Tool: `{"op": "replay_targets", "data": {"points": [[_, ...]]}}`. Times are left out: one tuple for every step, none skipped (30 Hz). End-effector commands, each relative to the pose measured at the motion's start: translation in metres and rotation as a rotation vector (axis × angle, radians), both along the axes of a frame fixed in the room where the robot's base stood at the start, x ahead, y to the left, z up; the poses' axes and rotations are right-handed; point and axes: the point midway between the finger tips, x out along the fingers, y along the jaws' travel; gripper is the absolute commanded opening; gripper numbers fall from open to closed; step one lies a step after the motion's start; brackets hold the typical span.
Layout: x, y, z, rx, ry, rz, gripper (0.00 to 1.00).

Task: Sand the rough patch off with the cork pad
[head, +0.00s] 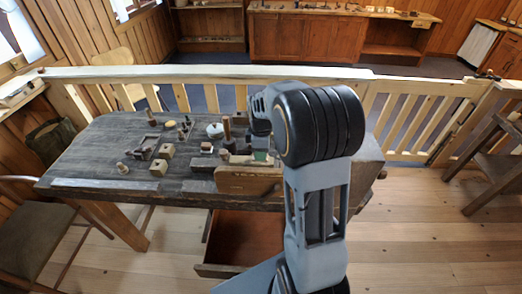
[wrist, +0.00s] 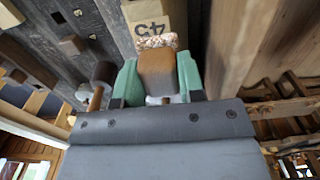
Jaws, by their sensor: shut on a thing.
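My gripper (wrist: 157,85) is shut on a brown block, which I take to be the cork pad (wrist: 157,70), between its green finger pads. A pale, speckled, rough-looking piece (wrist: 157,42) shows just past the pad; I cannot tell if it is part of the pad or the rough patch. Beyond it is a pale wooden block (wrist: 162,14) marked "45". In the head view my gripper (head: 262,157) is low over the front right of the dark workbench (head: 100,150), mostly hidden by my arm. The pad is not clear there.
A brown wooden board (head: 247,181) stands at the bench's front edge, close to my gripper. A dark-headed mallet (head: 227,128) stands beside it, also in the wrist view (wrist: 103,75). Blocks (head: 158,167) and small turned pieces lie to the left. An open drawer (head: 240,240) hangs below.

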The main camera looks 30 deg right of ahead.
Motion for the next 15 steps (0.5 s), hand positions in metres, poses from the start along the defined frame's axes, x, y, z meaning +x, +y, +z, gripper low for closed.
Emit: {"op": "replay_targets", "data": {"points": [[0.0000,0.0000,0.0001,0.000,0.000,0.000,0.17],[0.0000,0.0000,0.0001,0.000,0.000,0.000,0.17],[0.0000,0.0000,0.0001,0.000,0.000,0.000,0.17],[0.0000,0.0000,0.0001,0.000,0.000,0.000,0.17],[0.0000,0.0000,0.0001,0.000,0.000,0.000,0.17],[0.0000,0.0000,0.0001,0.000,0.000,0.000,0.17],[0.0000,0.0000,0.0000,0.000,0.000,0.000,0.17],[0.0000,0.0000,-0.0001,0.000,0.000,0.000,0.17],[0.0000,0.0000,-0.0003,0.000,0.000,0.000,0.17],[0.0000,0.0000,-0.0006,0.000,0.000,0.000,0.17],[0.0000,0.0000,-0.0009,0.000,0.000,0.000,0.17],[0.0000,0.0000,-0.0013,0.000,0.000,0.000,0.17],[0.0000,0.0000,-0.0018,0.000,0.000,0.000,0.17],[0.0000,0.0000,-0.0023,0.000,0.000,0.000,0.17],[0.0000,-0.0001,-0.0030,0.000,0.000,0.000,0.17]]}}
